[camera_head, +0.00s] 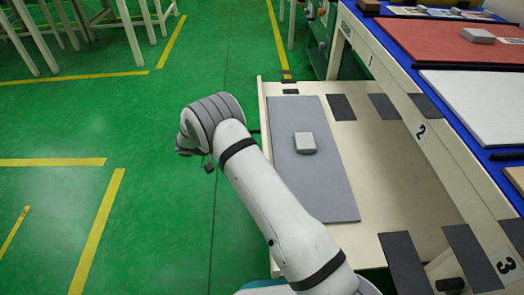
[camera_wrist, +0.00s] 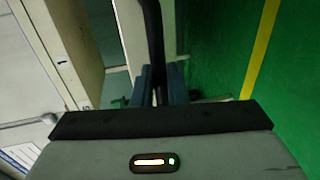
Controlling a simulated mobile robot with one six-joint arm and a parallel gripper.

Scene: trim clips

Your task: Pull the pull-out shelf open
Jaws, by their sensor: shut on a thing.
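The pull-out shelf (camera_head: 375,180) is a cream board sticking out well to the left of the bench, with its front panel along the left edge. A grey mat lies on it. In the wrist view my gripper (camera_wrist: 160,88) is shut on a black bar handle (camera_wrist: 152,30). The handle runs along the cream front panel (camera_wrist: 133,30). In the head view my white arm reaches up along the shelf's left side. It hides the gripper and most of the handle there.
A small grey box (camera_head: 305,142) sits on the grey mat (camera_head: 310,185). Dark patches mark the shelf's right part. The bench (camera_head: 430,130) with red and white boards stands at right. Green floor (camera_head: 130,115) left of the shelf is open; table legs stand at top left.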

